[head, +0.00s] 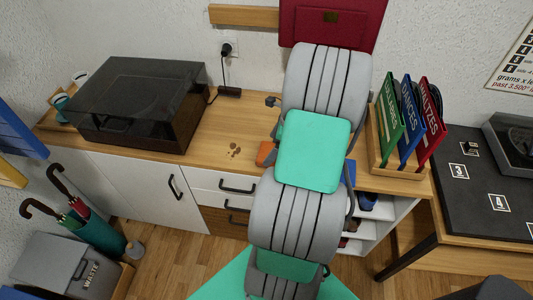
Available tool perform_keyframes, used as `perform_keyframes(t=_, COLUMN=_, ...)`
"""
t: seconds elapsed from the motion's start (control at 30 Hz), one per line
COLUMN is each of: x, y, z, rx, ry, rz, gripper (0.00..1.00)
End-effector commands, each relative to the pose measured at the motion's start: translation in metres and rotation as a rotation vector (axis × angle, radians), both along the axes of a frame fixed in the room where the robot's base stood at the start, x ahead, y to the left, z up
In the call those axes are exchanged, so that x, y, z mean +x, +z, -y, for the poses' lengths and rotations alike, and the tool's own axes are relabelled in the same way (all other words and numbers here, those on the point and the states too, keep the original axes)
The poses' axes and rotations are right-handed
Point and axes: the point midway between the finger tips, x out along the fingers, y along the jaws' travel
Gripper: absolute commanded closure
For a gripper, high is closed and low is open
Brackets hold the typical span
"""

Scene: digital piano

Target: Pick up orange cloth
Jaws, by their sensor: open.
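An orange patch (265,153), which looks like the orange cloth, shows at the front edge of the wooden cabinet top (225,125). It lies just left of my grey and teal arm, which hides the area to its right. Its full shape and extent cannot be told. My arm reaches up over the cabinet through the middle of the head view. My gripper is not visible; the arm links cover where it would be.
A dark-lidded turntable (140,98) stands on the left of the cabinet top. A wooden rack (392,165) of coloured record sleeves stands to the right. Brown spots (234,149) mark the clear wood between turntable and arm. An umbrella stand (98,238) is on the floor at left.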

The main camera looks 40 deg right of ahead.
Motion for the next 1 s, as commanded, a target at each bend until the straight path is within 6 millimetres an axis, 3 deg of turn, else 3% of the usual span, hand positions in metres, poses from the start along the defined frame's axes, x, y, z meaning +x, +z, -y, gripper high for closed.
perform_keyframes(t=0.13, x=0.008, y=-0.023, z=-0.006, rx=0.002, ry=0.002, rz=-0.003, gripper=0.00)
perform_keyframes(t=0.4, x=0.010, y=-0.029, z=-0.007, rx=-0.001, ry=0.002, rz=-0.002, gripper=0.00)
perform_keyframes(t=1.0, x=0.010, y=-0.028, z=-0.007, rx=-0.001, ry=0.002, rz=-0.002, gripper=0.49)
